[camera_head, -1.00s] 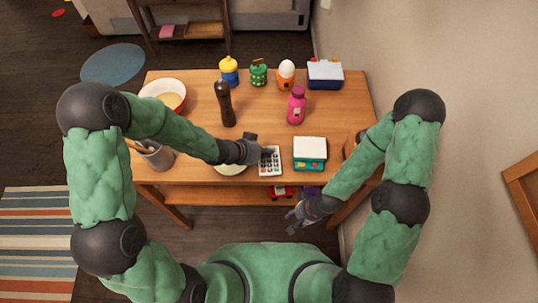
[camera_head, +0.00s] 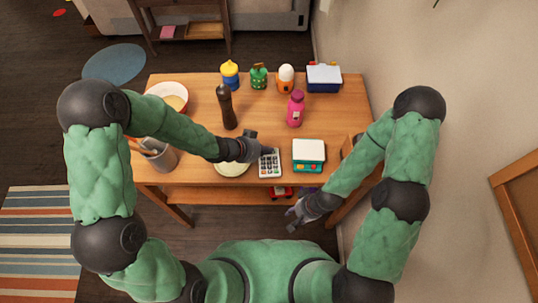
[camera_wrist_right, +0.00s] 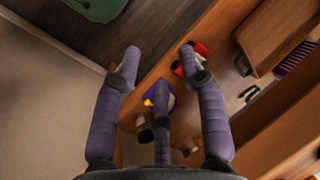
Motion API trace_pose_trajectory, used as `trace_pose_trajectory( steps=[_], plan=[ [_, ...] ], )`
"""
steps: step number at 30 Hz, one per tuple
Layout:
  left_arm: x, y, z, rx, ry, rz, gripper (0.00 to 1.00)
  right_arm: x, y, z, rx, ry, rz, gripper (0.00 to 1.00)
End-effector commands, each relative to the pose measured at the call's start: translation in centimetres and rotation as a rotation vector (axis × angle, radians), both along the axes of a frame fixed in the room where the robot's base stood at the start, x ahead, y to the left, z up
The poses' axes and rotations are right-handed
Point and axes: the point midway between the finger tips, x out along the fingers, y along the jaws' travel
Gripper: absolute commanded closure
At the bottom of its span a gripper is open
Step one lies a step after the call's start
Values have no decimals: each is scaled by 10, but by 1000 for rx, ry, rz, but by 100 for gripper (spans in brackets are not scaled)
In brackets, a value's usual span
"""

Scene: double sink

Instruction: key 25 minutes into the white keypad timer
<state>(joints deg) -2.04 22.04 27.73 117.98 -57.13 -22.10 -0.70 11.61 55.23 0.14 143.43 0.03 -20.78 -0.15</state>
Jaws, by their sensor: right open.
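The white keypad timer (camera_head: 270,164) lies on the wooden table near its front edge, its grid of keys facing up. My left gripper (camera_head: 262,150) is over the far end of the timer, with its fingertips at or just above the upper keys. I cannot tell whether they touch, and the display is too small or covered to read. The left fingers are too small to tell open from shut. My right gripper (camera_head: 297,213) hangs in front of the table's front edge, open and empty; its spread fingers also show in the right wrist view (camera_wrist_right: 160,65).
A teal scale (camera_head: 308,155) stands right of the timer and a pale plate (camera_head: 232,169) left of it. A pepper mill (camera_head: 226,105), pink bottle (camera_head: 295,108), bowl (camera_head: 169,96) and utensil pot (camera_head: 158,154) stand around. Several objects sit on the lower shelf.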

Motion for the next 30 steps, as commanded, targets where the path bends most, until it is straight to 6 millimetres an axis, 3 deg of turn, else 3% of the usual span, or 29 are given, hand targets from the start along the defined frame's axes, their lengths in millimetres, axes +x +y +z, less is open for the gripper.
trace_pose_trajectory(
  steps=[9, 17, 18, 22, 30],
  plan=[
    [0, 0, 29, 0, 0, 0, 100, 0, 0, 30, 0, 0, 0, 59],
    [0, 0, 28, 0, 0, 0, 100, 0, 0, 29, 0, 0, 0, 59],
    [0, 0, 28, 0, 0, 0, 100, 0, 0, 29, 0, 0, 0, 62],
    [0, 0, 28, 0, 0, 0, 100, 0, 0, 29, 0, 0, 0, 98],
    [0, 0, 28, 0, 0, 0, 100, 0, 0, 29, 0, 0, 0, 100]
  ],
)
